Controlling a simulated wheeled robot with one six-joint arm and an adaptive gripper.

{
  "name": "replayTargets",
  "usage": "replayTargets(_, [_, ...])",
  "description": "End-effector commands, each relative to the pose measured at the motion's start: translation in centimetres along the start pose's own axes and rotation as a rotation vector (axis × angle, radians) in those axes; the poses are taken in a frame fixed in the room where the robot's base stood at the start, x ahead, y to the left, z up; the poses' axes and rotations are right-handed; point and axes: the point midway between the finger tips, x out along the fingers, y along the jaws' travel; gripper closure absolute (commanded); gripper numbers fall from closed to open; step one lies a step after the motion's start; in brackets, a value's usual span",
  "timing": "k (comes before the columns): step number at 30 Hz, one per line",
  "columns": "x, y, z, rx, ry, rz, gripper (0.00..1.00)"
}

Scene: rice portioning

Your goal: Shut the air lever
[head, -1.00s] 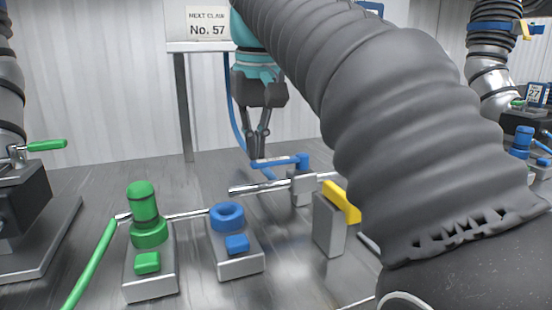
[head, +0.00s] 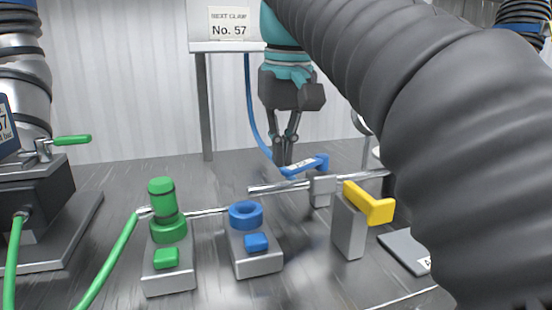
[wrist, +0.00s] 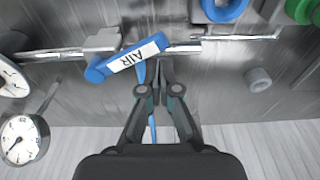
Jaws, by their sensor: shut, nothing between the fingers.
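The air lever is a blue handle (head: 304,168) with a white label, on a grey block on the metal pipe. In the wrist view the label on the blue lever (wrist: 130,59) reads AIR, upside down. The lever lies at a shallow slant across the pipe. My gripper (head: 284,160) points down, its fingers together and empty, at the lever's free end, on the far side of it. In the wrist view my gripper (wrist: 158,64) is right beside that end; I cannot tell whether they touch.
A yellow handle (head: 369,203) on a grey post stands nearer, to the right. A blue ring valve (head: 246,214) and a green valve (head: 165,210) stand to the left. Gauges (wrist: 24,139) show at the wrist view's left. My arm hides the right side.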

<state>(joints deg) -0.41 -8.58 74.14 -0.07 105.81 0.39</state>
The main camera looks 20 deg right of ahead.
Motion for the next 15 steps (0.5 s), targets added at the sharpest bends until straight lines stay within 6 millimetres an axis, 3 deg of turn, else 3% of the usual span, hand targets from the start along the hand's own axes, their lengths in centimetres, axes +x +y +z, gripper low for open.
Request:
replayTargets(8, [0.0, 0.1, 0.1, 0.000, -0.001, 0.000, 1.00])
replayTargets(15, [-0.2, 0.5, 1.5, 0.001, 0.000, 0.000, 1.00])
